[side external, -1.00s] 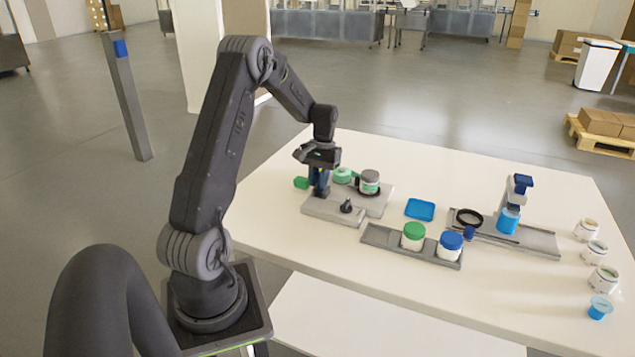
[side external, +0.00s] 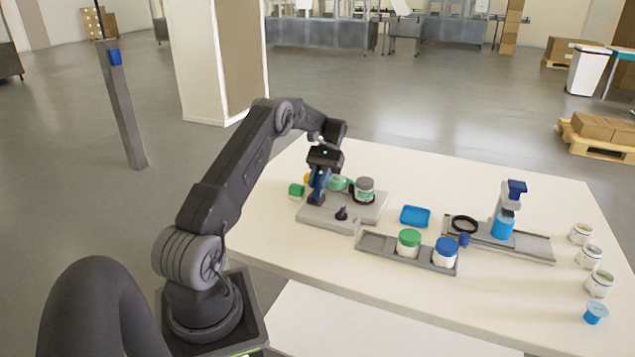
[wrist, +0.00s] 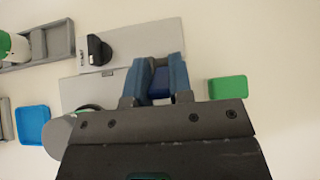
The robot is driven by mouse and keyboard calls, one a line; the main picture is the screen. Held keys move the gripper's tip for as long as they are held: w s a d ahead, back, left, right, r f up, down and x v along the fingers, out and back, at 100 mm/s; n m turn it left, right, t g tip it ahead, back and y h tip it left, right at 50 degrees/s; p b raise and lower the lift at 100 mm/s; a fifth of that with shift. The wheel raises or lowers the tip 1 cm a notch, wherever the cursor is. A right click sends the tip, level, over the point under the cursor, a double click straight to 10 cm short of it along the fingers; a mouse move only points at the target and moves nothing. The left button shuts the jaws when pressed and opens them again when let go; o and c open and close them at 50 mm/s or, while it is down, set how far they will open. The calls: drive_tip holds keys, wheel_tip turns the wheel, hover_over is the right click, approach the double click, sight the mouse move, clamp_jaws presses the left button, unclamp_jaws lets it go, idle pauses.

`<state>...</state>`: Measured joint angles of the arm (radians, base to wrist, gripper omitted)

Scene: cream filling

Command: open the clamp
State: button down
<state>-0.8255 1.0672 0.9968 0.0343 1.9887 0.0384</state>
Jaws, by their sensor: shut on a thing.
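The clamp sits on a grey base plate (side external: 319,215) at the left of the table, with a black knob (side external: 342,213) in front and a lidded jar (side external: 364,190) at its right. My gripper (side external: 317,197) is low over the left part of this base. In the wrist view my gripper (wrist: 161,70) has its two blue-grey fingers shut on a dark blue piece (wrist: 159,84), which looks like the clamp's handle. Most of the clamp is hidden by the gripper. The black knob (wrist: 98,50) also shows there, left of the fingers.
A green block (side external: 296,190) lies left of the base; it is right of the fingers in the wrist view (wrist: 228,88). A blue tray (side external: 415,216), a rack (side external: 375,243) with green- and blue-lidded jars, and another fixture (side external: 530,244) stand to the right.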

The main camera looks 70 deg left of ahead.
idle(0.4)
drive_tip(key=c, duration=1)
unclamp_jaws()
